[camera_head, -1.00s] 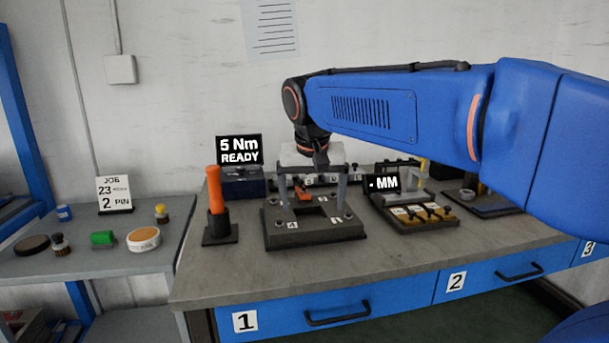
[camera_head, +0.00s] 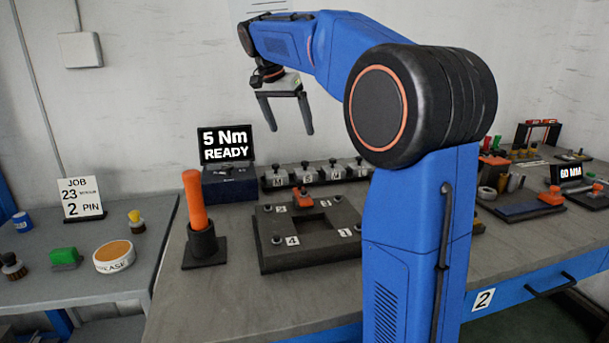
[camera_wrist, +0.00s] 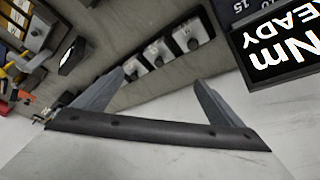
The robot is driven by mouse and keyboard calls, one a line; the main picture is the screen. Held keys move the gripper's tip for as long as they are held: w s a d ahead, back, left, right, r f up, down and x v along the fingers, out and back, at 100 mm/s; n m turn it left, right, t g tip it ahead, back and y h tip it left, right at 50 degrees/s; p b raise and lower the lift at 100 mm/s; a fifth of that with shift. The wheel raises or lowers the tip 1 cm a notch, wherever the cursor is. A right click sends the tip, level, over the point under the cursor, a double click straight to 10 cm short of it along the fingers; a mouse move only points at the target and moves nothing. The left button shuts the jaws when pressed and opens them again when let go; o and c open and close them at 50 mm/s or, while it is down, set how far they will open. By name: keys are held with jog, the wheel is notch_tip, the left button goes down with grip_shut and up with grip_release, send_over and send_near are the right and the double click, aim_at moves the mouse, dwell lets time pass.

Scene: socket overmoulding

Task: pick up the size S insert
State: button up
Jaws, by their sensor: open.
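A dark rack with several pale blocks with dark knobs stands at the back of the bench, left of centre, in the head view. White labels sit on their fronts. The second block from the left (camera_head: 306,174) seems to be labelled S; its neighbour (camera_head: 278,178) seems to read M. The far right label is too small to read surely. My gripper (camera_head: 290,130) is open and empty, above and behind the rack area. In the wrist view, my gripper's fingers (camera_wrist: 160,80) are spread, with several of the blocks (camera_wrist: 157,53) beyond them; their letters are not legible there.
A dark fixture plate (camera_head: 270,252) with a square opening and an orange part lies in front of the rack. An orange-handled tool (camera_head: 195,205) stands in a holder at left. The "5 Nm READY" display (camera_head: 226,146) is left of the rack. My arm hides the bench's middle right.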

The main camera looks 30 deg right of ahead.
send_near(304, 162)
jog(key=x, duration=0.5)
jog(key=shift+a+f, duration=0.15)
jog(key=shift+x, duration=2.7)
jog(key=shift+c, duration=0.3)
jog(key=c, duration=1.5)
